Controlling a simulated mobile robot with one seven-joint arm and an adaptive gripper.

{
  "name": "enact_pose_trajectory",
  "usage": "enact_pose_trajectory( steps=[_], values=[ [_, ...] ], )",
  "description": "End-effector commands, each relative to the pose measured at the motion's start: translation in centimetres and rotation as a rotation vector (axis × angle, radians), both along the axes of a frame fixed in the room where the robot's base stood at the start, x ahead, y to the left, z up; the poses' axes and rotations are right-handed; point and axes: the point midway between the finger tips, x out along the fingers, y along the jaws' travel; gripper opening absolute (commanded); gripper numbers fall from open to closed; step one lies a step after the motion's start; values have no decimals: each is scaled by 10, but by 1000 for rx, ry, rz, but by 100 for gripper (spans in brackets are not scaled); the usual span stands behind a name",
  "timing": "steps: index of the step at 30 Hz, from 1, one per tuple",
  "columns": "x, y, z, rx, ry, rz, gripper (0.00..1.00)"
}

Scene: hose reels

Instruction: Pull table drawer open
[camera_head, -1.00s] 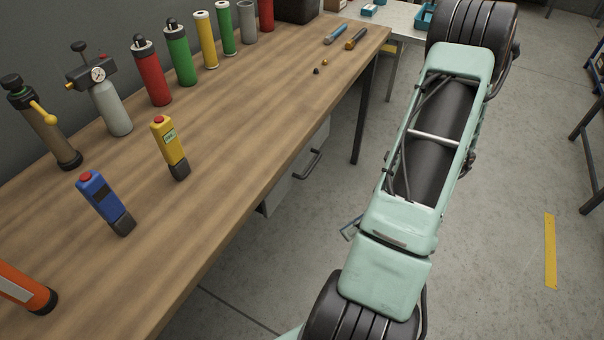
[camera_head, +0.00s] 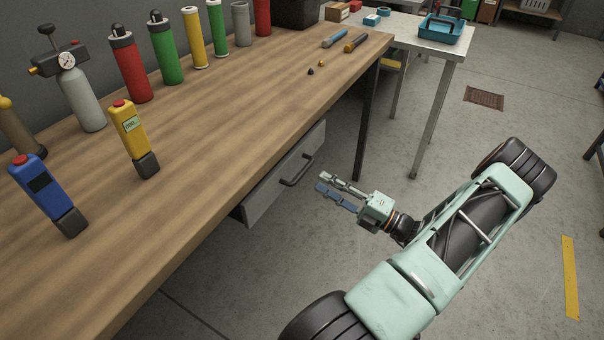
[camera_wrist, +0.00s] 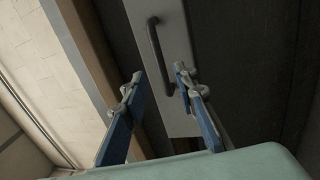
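The table drawer (camera_head: 270,190) is a grey front under the near edge of the wooden workbench (camera_head: 215,150); it looks shut. Its dark bar handle (camera_head: 298,172) stands out from the front. My gripper (camera_head: 328,186) is to the right of the handle in the head view, apart from it, with its fingers pointing toward the drawer side. In the wrist view, the drawer front (camera_wrist: 172,70) and the handle (camera_wrist: 158,55) lie beyond the fingertips. My gripper (camera_wrist: 158,83) is open there, with its two blue-padded fingers spread and nothing between them.
A table leg (camera_head: 368,120) stands behind my gripper. A metal side table (camera_head: 450,48) with a blue tray (camera_head: 441,28) is farther back. Cylinders and a yellow handheld device (camera_head: 134,135) stand on the workbench. The floor to the right is mostly clear.

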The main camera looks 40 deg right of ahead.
Motion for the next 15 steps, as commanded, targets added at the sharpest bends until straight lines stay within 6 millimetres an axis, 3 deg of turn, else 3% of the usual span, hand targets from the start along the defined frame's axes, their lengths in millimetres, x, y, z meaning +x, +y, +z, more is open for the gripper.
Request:
enact_pose_trajectory(
  steps=[6,15],
  values=[
    [39,17,7,-3,-1,4,27],
    [67,28,14,-3,0,3,27]
  ],
)
